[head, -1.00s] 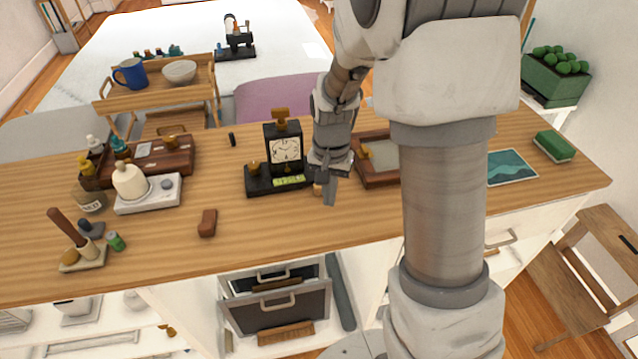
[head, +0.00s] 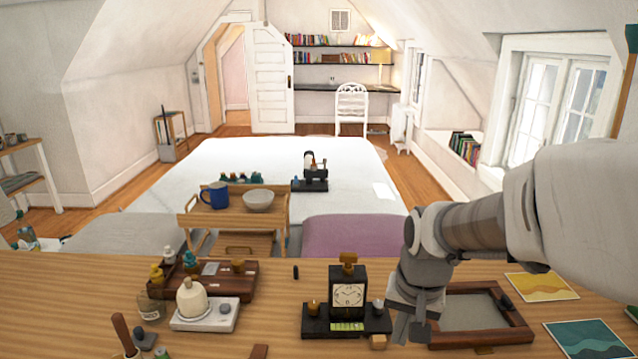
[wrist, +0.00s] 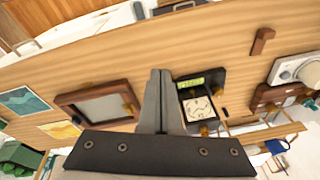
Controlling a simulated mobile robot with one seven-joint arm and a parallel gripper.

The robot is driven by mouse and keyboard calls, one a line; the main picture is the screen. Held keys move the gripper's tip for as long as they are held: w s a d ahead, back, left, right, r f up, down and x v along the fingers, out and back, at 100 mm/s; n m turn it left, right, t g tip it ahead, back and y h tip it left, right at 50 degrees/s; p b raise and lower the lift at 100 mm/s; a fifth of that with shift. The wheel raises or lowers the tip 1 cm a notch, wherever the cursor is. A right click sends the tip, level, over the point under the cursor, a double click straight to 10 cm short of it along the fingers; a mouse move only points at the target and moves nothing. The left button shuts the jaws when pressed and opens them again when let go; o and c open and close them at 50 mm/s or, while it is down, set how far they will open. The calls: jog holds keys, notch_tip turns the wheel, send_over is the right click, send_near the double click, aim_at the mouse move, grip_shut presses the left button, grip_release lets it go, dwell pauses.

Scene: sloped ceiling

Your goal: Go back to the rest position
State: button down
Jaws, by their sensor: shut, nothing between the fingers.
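My gripper (head: 408,326) is over the wooden counter (head: 70,300) in the head view, between a black clock stand (head: 348,297) on its left and a wood-framed tray (head: 478,310) on its right. In the wrist view my gripper's fingers (wrist: 160,78) are together, with nothing between them. The clock stand (wrist: 200,105) and the framed tray (wrist: 98,105) show on either side of the fingers there. Part of the tray's left edge is hidden behind my gripper in the head view.
Left on the counter are a white device with a cream bottle (head: 192,298), a dark wooden box (head: 215,280) and small bottles. Flat pictures (head: 542,286) lie at right. Behind the counter stand a cart with a blue mug (head: 214,195) and a white bed (head: 270,160).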

jog(key=s+r+n+t, duration=0.3)
jog(key=s+r, duration=0.7)
jog(key=s, duration=0.2)
jog(key=shift+s+d+n+p, duration=0.15)
jog(key=shift+s+n+p, duration=0.2)
jog(key=shift+s+n, duration=0.05)
jog(key=w+f+n+g+p, duration=0.1)
jog(key=w+f+n+p, duration=0.1)
jog(key=w, duration=0.5)
jog(key=w+f+n+g+p, duration=0.1)
jog(key=w+f+g+p, duration=0.15)
jog(key=w, duration=0.35)
jog(key=shift+w+f+n+g+b, duration=0.15)
jog(key=shift+w+f+n+g, duration=0.6)
jog(key=shift+f, duration=2.85)
jog(key=shift+w+f+n+t+b, duration=0.2)
jog(key=shift+w+f, duration=1.15)
jog(key=shift+f, duration=2.2)
jog(key=shift+w+f+n+g+b, duration=0.1)
jog(key=shift+w+f+n+g, duration=0.65)
jog(key=shift+f, duration=2.85)
